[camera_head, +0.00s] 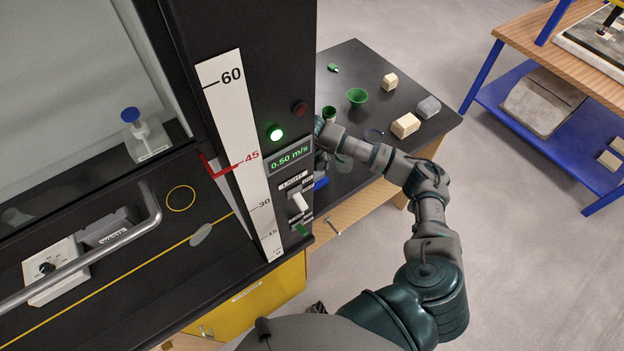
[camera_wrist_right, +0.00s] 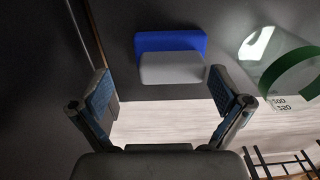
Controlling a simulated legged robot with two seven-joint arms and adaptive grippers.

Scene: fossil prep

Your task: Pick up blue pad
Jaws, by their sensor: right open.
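The blue pad (camera_wrist_right: 171,42) shows in the right wrist view as a blue block with a grey layer along its near side. It lies on the dark bench top, above and between my fingertips in the picture. My right gripper (camera_wrist_right: 166,95) is open and empty, its two fingers spread wide and apart from the pad. In the head view a small blue patch (camera_head: 320,183), probably the pad, shows beside the black column, which hides most of my right gripper. My left gripper is in neither view.
A clear vessel with a green band (camera_wrist_right: 285,65) stands right of the pad. The black column (camera_head: 245,110) is close to my right wrist. A green funnel (camera_head: 357,96), a cream block (camera_head: 405,125) and a grey block (camera_head: 429,107) sit farther along the bench.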

